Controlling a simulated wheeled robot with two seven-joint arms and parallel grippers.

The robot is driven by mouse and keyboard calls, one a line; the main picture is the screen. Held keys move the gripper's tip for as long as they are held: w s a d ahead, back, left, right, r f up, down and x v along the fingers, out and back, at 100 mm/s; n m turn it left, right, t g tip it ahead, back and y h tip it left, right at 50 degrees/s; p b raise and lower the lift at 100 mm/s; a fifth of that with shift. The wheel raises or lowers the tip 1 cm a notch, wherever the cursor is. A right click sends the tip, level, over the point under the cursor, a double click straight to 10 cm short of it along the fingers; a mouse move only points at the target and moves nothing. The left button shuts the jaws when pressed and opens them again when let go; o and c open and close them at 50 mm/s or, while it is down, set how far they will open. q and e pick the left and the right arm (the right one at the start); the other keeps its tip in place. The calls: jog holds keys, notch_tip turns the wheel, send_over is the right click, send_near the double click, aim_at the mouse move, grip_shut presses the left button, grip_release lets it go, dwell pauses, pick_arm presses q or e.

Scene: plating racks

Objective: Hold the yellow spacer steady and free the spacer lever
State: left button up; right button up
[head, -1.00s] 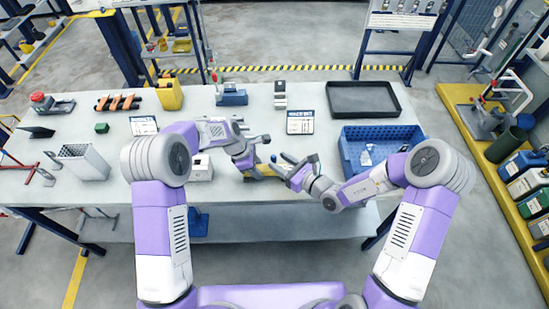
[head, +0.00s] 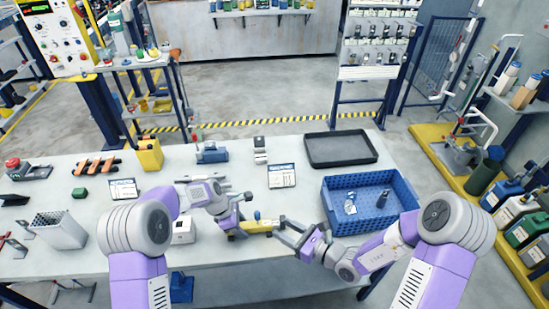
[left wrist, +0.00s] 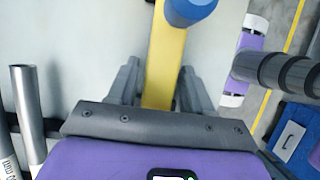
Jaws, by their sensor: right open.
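The yellow spacer (head: 262,228) lies on the bench at the front middle; the left wrist view shows it as a yellow bar (left wrist: 163,70). A blue round-ended part, apparently the spacer lever (head: 257,215), stands at it and shows large in the left wrist view (left wrist: 190,9). My left gripper (head: 243,229) has its fingers on both sides of the yellow bar, closed on it. My right gripper (head: 278,228) is open and empty, just right of the spacer. The lever's lower joint is hidden.
A blue crate (head: 330,222) holding small parts stands right, close behind my right arm. A black tray (head: 342,160) lies behind it. A white box (head: 184,232) sits left of my left gripper. A printed card (head: 282,175) lies behind the spacer.

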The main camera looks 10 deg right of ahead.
pick_arm(q)
jog(key=shift+o, duration=1.3)
jog(key=shift+r, duration=0.1)
